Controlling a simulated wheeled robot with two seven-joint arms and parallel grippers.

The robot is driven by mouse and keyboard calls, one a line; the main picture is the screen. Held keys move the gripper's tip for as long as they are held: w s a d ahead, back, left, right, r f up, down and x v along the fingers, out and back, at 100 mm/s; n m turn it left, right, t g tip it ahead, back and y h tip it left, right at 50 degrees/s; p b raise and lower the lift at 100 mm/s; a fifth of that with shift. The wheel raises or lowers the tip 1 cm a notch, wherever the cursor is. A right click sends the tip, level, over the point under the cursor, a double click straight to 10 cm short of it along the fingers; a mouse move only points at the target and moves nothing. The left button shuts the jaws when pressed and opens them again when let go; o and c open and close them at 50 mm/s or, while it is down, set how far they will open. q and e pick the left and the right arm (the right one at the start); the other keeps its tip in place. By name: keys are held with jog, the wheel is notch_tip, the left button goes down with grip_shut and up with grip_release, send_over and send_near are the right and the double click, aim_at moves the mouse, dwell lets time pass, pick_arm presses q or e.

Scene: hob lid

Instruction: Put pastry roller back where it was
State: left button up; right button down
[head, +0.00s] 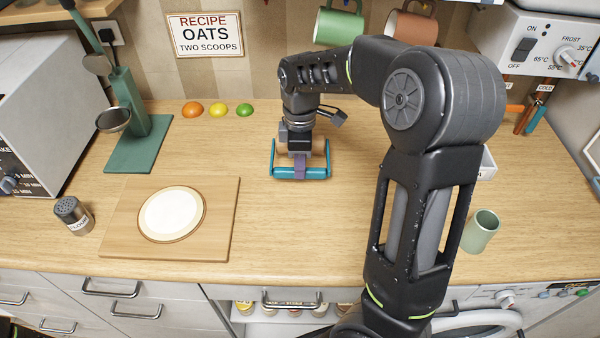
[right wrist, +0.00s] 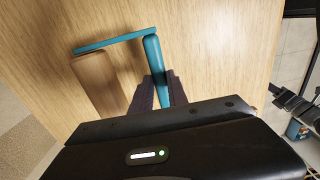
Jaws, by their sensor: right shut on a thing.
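The pastry roller has a teal frame and handle (head: 285,173) and a pale wooden roller (head: 318,146). It is at the back middle of the counter, right of the board. My right gripper (head: 300,168) reaches down from above and is shut on the teal handle. In the right wrist view the fingers (right wrist: 154,92) close around the teal handle bar (right wrist: 152,58), with the wooden roller (right wrist: 98,84) beside it. I cannot tell whether the roller touches the counter. My left gripper is not in view.
A wooden board (head: 120,218) with a round of dough (head: 172,214) lies at left, a shaker (head: 72,215) beside it. A green stand (head: 140,135) and several fruits (head: 218,110) are behind. A green cup (head: 480,231) stands at right. The counter between board and roller is clear.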

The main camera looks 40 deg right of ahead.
jog(key=shift+f, duration=0.2)
jog(key=shift+f, duration=1.9)
jog(key=shift+f, duration=0.1)
jog(key=shift+f, duration=0.25)
jog(key=c, duration=1.3)
grip_release()
jog(key=shift+r, duration=0.2)
